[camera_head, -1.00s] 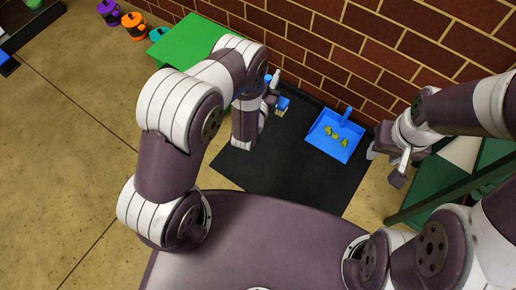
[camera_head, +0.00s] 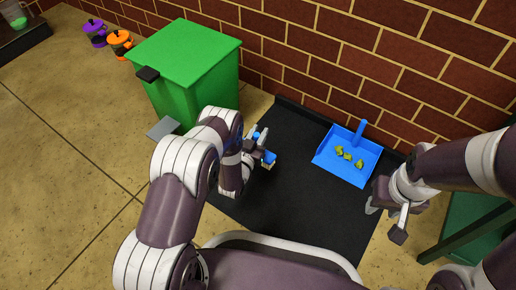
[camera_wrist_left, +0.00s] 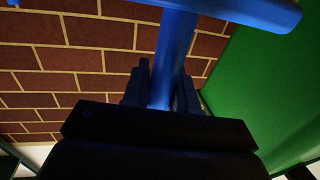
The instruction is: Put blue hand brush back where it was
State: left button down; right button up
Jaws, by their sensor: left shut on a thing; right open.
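My left gripper (camera_head: 258,146) is shut on the blue hand brush (camera_head: 268,158) above the left part of the black mat (camera_head: 300,205). In the left wrist view, the brush's blue handle (camera_wrist_left: 174,50) stands between the two dark fingers, with a wider blue part across the top. The blue dustpan (camera_head: 335,167) lies on the mat near the wall, with several yellow-green scraps (camera_head: 350,157) in it. My right gripper (camera_head: 396,222) is open and empty, to the right of the dustpan.
Orange (camera_head: 119,42) and purple (camera_head: 95,32) canisters stand farther left. A green stand (camera_head: 470,220) is at the right. The mat's middle is clear.

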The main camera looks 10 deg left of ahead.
aim_at(269, 160)
pick_arm(q)
notch_tip(269, 160, down, 4)
jog(key=b, duration=0.4)
jog(key=shift+f, duration=0.25)
jog(key=shift+r, duration=0.3)
jog(key=shift+f, duration=0.1)
jog(key=c, duration=1.1)
grip_release()
jog(key=shift+o, duration=1.1)
